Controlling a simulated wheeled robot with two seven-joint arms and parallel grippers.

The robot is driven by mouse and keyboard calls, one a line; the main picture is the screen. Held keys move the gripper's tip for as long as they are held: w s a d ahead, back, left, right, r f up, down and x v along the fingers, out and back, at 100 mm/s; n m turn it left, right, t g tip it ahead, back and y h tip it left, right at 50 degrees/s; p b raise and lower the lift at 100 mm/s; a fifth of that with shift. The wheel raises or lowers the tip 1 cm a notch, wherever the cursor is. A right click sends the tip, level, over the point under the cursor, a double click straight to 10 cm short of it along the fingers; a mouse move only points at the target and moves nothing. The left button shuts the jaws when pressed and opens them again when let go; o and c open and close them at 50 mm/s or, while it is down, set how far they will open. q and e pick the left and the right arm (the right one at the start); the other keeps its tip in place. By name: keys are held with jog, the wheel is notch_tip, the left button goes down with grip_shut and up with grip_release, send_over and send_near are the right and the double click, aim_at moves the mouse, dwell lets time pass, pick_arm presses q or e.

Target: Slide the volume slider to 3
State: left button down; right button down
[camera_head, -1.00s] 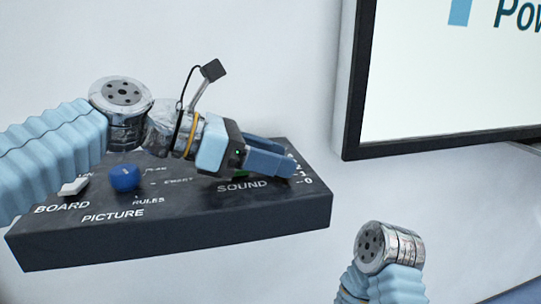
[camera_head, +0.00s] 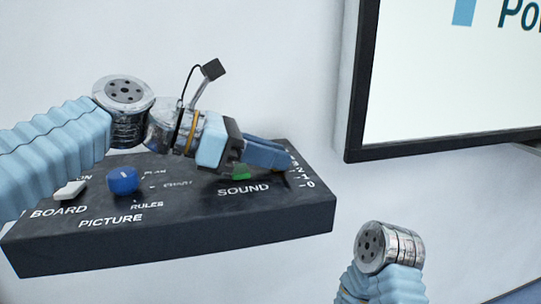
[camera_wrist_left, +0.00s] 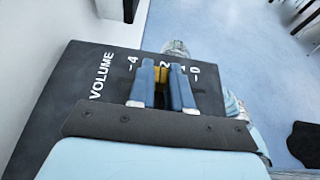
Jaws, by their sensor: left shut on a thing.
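The black control panel (camera_head: 190,240) has a VOLUME scale near its right end. In the left wrist view, the labels 4 and 0 show clearly on the panel (camera_wrist_left: 75,75), with others between them partly covered. My left gripper (camera_head: 285,158) lies low over this scale. In the left wrist view, its two blue fingers (camera_wrist_left: 164,85) are shut on the yellow slider knob (camera_wrist_left: 161,75). The fingers hide the label 3 and most of the slot, so the knob's exact mark is unclear. My right gripper is out of view.
A blue round knob (camera_head: 123,180), a white switch (camera_head: 70,190) and a green button (camera_head: 241,172) sit on the panel left of the scale. A black-framed screen (camera_head: 450,80) stands on the right. My right arm shows at lower right, clear of the panel.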

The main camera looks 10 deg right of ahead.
pick_arm(q)
jog(key=shift+w, duration=0.8)
jog(key=shift+s, duration=0.15)
jog(key=c, duration=1)
grip_release()
jog(key=shift+c, duration=0.2)
jog(key=v, duration=1.4)
jog(key=shift+f, duration=0.1)
